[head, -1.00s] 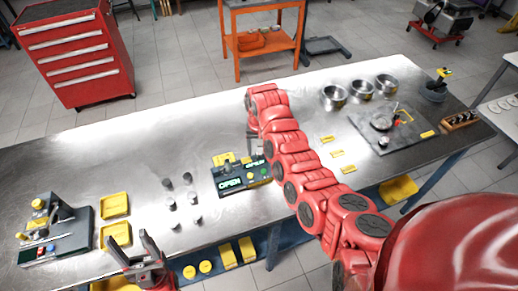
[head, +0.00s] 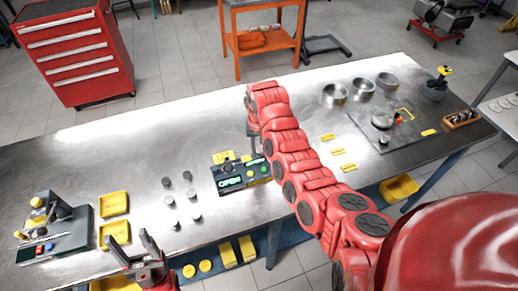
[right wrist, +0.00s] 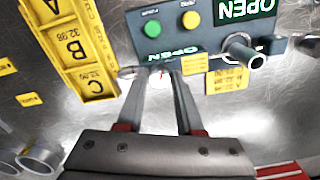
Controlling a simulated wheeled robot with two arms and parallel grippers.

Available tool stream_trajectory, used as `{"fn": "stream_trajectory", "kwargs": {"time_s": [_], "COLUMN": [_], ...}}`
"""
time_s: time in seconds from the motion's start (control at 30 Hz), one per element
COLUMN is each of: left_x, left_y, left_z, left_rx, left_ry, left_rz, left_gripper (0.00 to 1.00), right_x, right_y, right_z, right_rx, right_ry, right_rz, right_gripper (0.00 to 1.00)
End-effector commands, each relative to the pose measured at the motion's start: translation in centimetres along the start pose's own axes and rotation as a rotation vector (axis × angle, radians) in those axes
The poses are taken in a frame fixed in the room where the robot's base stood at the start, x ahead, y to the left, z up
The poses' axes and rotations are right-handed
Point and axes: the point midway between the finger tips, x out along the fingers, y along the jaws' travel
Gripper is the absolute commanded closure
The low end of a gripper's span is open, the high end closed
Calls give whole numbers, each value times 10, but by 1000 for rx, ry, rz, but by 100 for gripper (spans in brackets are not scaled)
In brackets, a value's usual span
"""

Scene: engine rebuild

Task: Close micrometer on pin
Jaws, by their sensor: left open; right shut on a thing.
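The micrometer station (head: 240,176), a dark box with a lit OPEN display and yellow and green buttons, stands mid-table. In the right wrist view its panel (right wrist: 170,28) is at the top. In the head view my arm covers much of this. My left gripper (head: 138,262) is open and empty at the front edge.
A yellow rail marked A, B, C (right wrist: 75,48) is close beside my right fingers. Several small grey cylinders (head: 171,202) stand left of the station. Yellow trays (head: 113,204) and another fixture (head: 55,228) are further left. The back left of the table is clear.

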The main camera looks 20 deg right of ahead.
Motion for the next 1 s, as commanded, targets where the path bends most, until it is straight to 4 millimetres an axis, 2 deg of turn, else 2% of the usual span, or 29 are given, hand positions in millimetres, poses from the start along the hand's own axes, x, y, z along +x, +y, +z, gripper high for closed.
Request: {"fn": "stream_trajectory", "kwargs": {"time_s": [0.4,1.0], "left_x": [-36,-42], "left_y": [2,2], "left_z": [6,7], "left_rx": [0,0], "left_ry": [0,0], "left_rz": [0,0], "left_gripper": [39,39], "right_x": [4,0], "right_y": [0,1], "right_z": [-1,-1], "right_rx": [-322,-893], "right_ry": [3,0], "right_rz": [-1,-1], "right_gripper": [100,100]}}
